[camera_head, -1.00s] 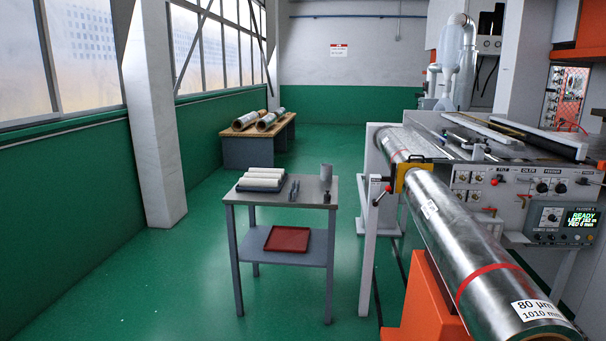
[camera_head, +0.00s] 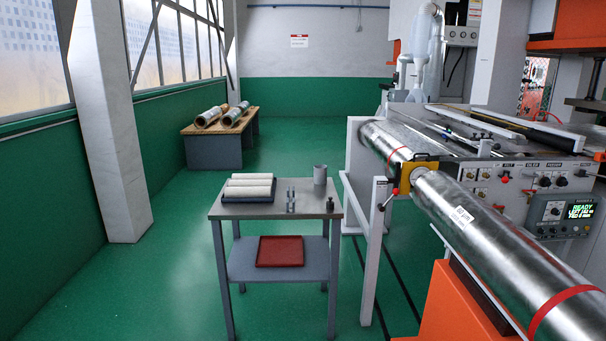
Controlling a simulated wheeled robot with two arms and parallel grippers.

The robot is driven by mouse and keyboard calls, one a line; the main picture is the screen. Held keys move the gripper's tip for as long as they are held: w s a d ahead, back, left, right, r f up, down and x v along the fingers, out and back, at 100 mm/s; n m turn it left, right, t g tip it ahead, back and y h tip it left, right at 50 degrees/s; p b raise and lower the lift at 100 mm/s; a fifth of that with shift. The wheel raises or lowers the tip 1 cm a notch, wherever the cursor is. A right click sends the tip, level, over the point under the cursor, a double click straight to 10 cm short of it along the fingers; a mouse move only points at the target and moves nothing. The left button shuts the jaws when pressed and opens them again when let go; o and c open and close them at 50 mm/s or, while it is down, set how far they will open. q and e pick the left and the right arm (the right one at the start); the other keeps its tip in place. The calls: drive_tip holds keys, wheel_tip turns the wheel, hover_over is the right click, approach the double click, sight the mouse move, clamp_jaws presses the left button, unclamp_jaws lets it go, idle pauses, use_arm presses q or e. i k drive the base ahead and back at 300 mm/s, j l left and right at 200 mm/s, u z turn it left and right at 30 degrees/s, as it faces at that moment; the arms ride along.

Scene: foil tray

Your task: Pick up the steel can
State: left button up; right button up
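The steel can (camera_head: 320,175) is a small grey cylinder. Neither of my grippers shows in the head view.
A red tray (camera_head: 279,252) lies on the table's lower shelf. Right of the table are a white post (camera_head: 374,250) and a machine with a long foil roll (camera_head: 490,240). A wooden bench (camera_head: 222,133) stands behind. Green floor (camera_head: 165,285) is clear to the left.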

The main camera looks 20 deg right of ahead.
sight(320, 172)
drive_tip(key=i+l+u, duration=0.1)
drive_tip(key=i, duration=0.35)
drive_tip(key=i+l, duration=0.3)
drive_tip(key=i, duration=0.15)
drive_tip(key=i+l+u, duration=0.15)
drive_tip(key=i, duration=0.35)
